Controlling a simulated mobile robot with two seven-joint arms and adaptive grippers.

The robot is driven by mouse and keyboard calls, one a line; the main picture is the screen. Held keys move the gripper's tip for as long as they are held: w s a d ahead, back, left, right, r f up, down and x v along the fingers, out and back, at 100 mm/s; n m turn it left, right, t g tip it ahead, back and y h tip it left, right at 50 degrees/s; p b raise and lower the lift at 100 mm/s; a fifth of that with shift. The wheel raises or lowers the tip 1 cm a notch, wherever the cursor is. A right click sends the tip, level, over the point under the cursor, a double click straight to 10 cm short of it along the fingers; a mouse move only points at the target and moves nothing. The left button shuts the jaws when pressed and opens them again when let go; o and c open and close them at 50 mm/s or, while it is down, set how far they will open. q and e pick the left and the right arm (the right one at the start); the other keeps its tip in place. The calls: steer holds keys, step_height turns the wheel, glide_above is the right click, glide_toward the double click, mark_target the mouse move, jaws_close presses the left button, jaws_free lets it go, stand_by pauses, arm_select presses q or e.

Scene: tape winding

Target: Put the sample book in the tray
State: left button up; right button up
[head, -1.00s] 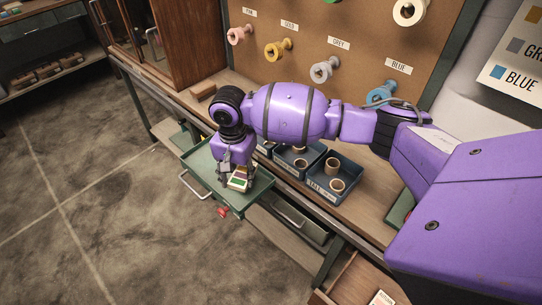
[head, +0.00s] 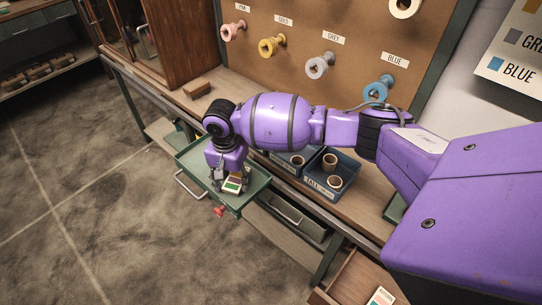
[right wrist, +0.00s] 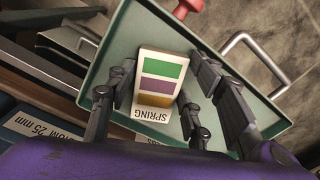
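The sample book (head: 232,186), marked SPRING with green, purple and gold bands, is inside the green tray (head: 258,187). In the right wrist view the book (right wrist: 160,82) lies within the tray's walls (right wrist: 122,32). My right gripper (head: 229,183) points down into the tray over the book. In the right wrist view its fingers (right wrist: 164,78) stand on both sides of the book, with a gap showing on the right side, so it looks open. Contact on the left side is hard to tell. My left gripper is not in view.
Blue bins (head: 346,170) with cardboard rolls stand on the bench beside the tray. A pegboard (head: 300,60) with coloured spools stands behind. A brown block (head: 196,88) lies on the bench. An open wooden drawer (head: 352,280) is at lower right. Floor at left is clear.

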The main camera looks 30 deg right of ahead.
mark_target(233, 183)
steer(key=shift+o, duration=0.9)
steer(key=shift+w, duration=0.1)
steer(key=shift+r, duration=0.15)
step_height(233, 183, up, 12)
steer(key=p, duration=0.1)
